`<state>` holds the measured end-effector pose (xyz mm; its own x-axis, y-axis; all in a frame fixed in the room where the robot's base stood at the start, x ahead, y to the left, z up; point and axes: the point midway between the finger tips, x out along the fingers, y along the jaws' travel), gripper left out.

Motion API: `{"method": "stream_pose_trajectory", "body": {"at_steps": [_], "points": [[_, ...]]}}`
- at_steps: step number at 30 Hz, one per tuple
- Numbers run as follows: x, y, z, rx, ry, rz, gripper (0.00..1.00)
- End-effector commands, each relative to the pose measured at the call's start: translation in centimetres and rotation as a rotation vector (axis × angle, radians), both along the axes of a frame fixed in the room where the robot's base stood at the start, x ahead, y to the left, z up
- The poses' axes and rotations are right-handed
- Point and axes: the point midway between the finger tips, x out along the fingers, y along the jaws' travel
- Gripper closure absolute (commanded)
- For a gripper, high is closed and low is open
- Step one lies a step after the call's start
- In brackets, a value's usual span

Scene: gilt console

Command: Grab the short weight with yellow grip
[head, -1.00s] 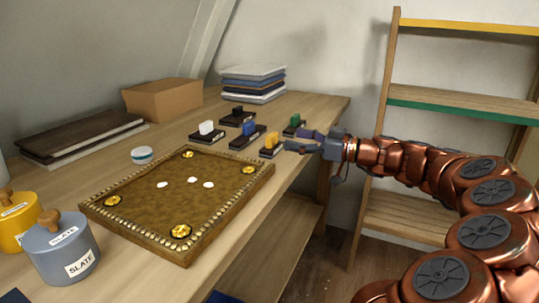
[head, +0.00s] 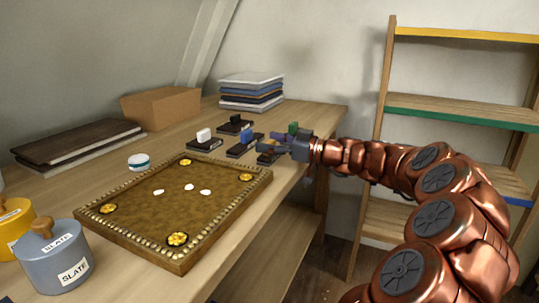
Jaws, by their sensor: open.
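The short weight with the yellow grip (head: 267,147) stands on the table near its right edge, behind the ornate gold-rimmed board. Its dark base (head: 266,159) shows below the grip. My gripper (head: 279,144) is open and reaches in from the right, with its fingers at the yellow grip. The fingers partly cover the weight, and I cannot tell whether they touch it. A weight with a green grip (head: 293,128) stands just behind my gripper, its base mostly hidden.
Weights with blue (head: 247,137), white (head: 203,135) and black (head: 235,120) grips stand close by on the left. The gold-rimmed board (head: 222,222) lies in front. A wooden shelf (head: 455,116) stands at the right, beyond the table edge.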

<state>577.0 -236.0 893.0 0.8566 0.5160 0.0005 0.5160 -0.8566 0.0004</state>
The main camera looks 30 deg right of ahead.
Motion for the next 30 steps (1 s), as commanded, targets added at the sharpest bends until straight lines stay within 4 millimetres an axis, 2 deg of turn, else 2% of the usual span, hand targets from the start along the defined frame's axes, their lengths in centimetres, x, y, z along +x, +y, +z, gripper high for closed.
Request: {"method": "stream_pose_trajectory", "body": {"at_steps": [2,22,30], "points": [[0.00,0.00,-0.01,0.000,0.000,0.000,0.24],[-0.01,0.01,-0.04,-0.001,0.001,0.000,0.93],[-0.01,0.01,0.02,0.000,0.000,0.001,0.93]]}}
